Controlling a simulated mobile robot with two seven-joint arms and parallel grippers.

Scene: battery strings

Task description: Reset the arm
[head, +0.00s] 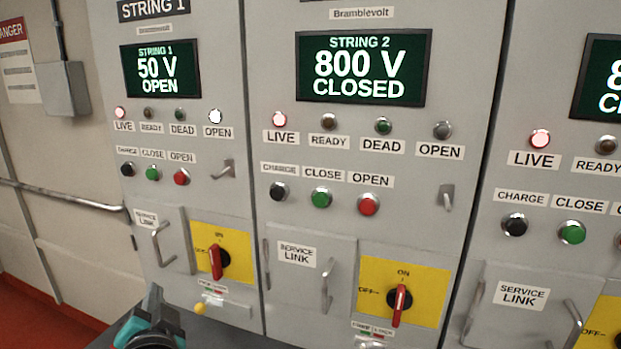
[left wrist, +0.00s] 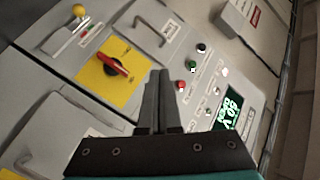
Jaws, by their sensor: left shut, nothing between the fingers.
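My left gripper (head: 154,292) is low at the left in the head view, in front of the lower part of the String 1 cabinet. In the left wrist view its two dark fingers (left wrist: 160,74) lie together, shut and empty, and appear apart from the panel. The String 1 display (head: 160,68) reads 50 V OPEN. Its red rotary handle (head: 217,262) stands upright on a yellow plate, and also shows in the left wrist view (left wrist: 116,66). My right gripper is in neither view.
The String 2 display (head: 363,68) reads 800 V CLOSED, and its red handle (head: 399,305) is upright. Service link door handles (head: 162,243) and a yellow knob (head: 199,309) stick out near my left gripper. A wall rail (head: 65,197) runs at the left.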

